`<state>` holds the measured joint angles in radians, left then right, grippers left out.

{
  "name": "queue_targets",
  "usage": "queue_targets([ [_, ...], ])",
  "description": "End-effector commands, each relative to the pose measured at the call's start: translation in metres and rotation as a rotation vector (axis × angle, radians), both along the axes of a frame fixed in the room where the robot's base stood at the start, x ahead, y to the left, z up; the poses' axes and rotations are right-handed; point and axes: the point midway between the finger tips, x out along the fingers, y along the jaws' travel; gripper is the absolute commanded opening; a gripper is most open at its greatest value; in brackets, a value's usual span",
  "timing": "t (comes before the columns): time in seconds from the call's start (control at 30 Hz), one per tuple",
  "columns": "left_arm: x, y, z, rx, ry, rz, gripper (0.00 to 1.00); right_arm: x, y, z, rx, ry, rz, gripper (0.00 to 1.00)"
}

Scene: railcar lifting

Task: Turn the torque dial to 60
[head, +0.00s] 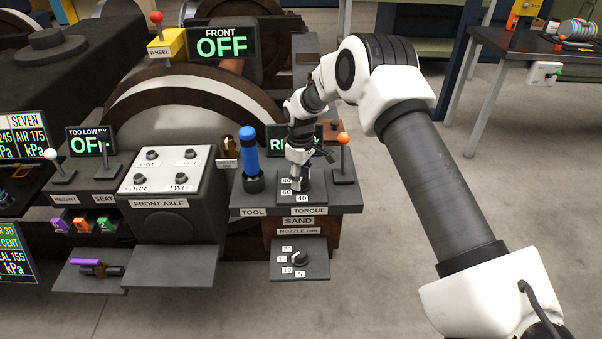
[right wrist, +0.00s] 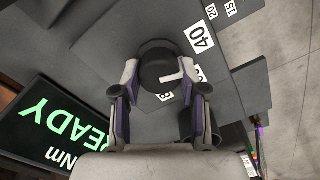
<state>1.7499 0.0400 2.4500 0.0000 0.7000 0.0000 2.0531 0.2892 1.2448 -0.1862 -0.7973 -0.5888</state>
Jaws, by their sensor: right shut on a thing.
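The torque dial (right wrist: 158,62) is a round black knob on a dark panel marked TORQUE (head: 309,211). It sits between the fingers of my right gripper (right wrist: 160,74), which is shut on it from above. In the head view my right gripper (head: 299,183) hides most of the dial. Labels 40 (right wrist: 200,37) and 80 (right wrist: 165,96) stand around it, with a partly hidden label, by its place the 60, between them. A white mark on the knob lies on the side near that hidden label; its exact aim I cannot tell. My left gripper is out of view.
A blue-handled tool (head: 249,155) stands upright left of the dial. A lever with an orange ball (head: 344,139) stands close on the right. A READY display (right wrist: 58,122) is behind. A nozzle dial (head: 299,258) is on the lower panel. The floor to the right is clear.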

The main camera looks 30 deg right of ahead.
Motion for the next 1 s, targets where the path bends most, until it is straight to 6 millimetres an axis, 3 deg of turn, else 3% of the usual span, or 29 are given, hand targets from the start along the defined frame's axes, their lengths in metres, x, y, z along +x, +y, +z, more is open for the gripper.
queue_targets([
  [0.5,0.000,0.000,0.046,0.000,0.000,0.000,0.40,-0.003,0.000,-0.001,0.002,0.009,-0.465,0.07],
  [1.0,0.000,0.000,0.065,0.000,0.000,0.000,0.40,-0.003,-0.001,-0.003,0.003,0.011,-0.821,0.07],
])
